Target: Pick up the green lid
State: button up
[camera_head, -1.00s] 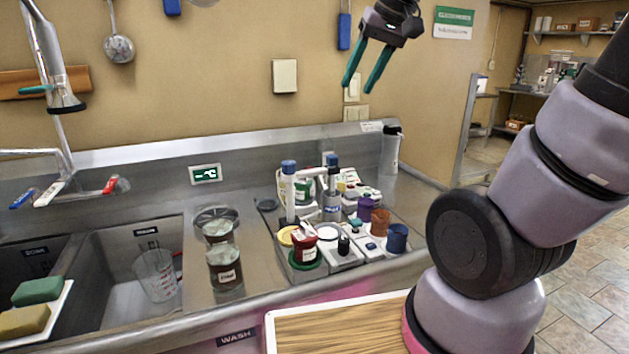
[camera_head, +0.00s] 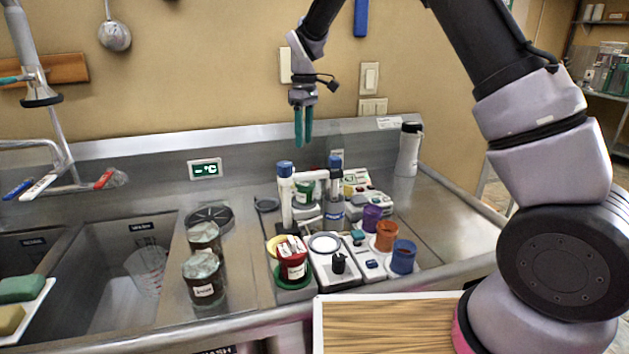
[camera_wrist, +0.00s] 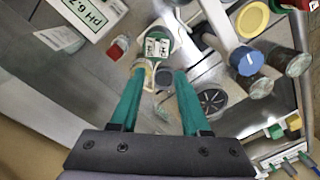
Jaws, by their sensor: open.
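A green round lid (camera_head: 293,283) lies on the counter in the head view, partly covered by a red jar (camera_head: 292,262) with a white label. A second green item, a small labelled container (camera_head: 305,190), stands farther back between blue-capped bottles. My gripper (camera_head: 304,143) points down above the back of the counter, higher than these items and behind the green lid. In the wrist view my gripper (camera_wrist: 158,75) has its two green fingers apart with nothing held. A green round piece with a white label (camera_wrist: 158,46) shows beyond the fingertips; I cannot tell which green item it is.
A yellow lid (camera_head: 275,244), an orange cup (camera_head: 387,236) and a blue cup (camera_head: 403,257) crowd the counter. Two dark jars (camera_head: 203,280) stand left, beside the sink (camera_head: 120,275). A wooden board (camera_head: 395,325) lies in front.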

send_near(308, 185)
jog(key=shift+w+a+f, duration=0.6)
jog(key=shift+w+a, duration=0.15)
jog(key=shift+d+f, duration=0.1)
jog(key=shift+f, duration=1.25)
jog(key=shift+d+f, duration=0.15)
jog(key=shift+f, duration=1.2)
grip_shut()
